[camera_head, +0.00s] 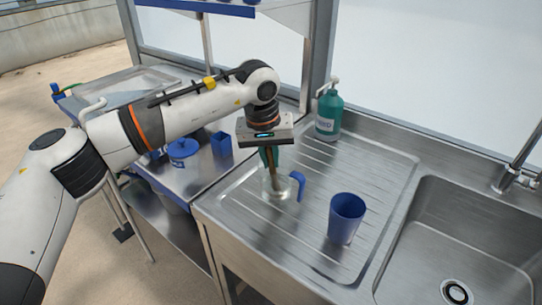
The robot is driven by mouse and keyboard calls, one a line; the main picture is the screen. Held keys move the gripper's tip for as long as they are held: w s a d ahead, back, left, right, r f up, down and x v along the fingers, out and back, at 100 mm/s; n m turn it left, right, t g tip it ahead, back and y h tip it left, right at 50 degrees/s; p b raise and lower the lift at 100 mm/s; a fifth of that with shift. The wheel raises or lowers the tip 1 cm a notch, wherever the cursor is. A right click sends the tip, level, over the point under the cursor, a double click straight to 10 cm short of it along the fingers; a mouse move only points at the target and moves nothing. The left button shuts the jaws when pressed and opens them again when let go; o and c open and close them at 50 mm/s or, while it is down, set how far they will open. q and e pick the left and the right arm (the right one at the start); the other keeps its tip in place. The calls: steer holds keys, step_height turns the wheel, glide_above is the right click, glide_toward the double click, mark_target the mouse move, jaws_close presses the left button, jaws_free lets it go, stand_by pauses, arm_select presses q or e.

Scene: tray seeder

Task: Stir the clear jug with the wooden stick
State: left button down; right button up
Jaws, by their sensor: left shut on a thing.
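The clear jug (275,190) stands upright on the ribbed steel drainboard, with its blue handle to the right. My left gripper (268,152) points down right above the jug and is shut on the wooden stick (271,168). The stick hangs nearly upright with its lower end at or inside the jug's mouth. I cannot tell whether it touches the bottom. My right gripper is out of view.
A blue cup (346,216) stands to the right of the jug, before the sink basin (470,240). A green pump bottle (329,110) stands behind. A steel table (205,165) at the left holds a blue lidded pot (183,150) and a small blue container (221,144).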

arm_select(q)
steer(key=shift+r, duration=0.15)
steer(key=shift+s+a+r+p, duration=0.15)
steer(key=shift+r+p, duration=0.45)
steer(key=shift+r, duration=0.3)
step_height(320, 180, up, 9)
steer(key=s+a+p, duration=0.1)
steer(key=p, duration=0.4)
steer(key=shift+s, duration=0.3)
steer(key=shift+r, duration=0.1)
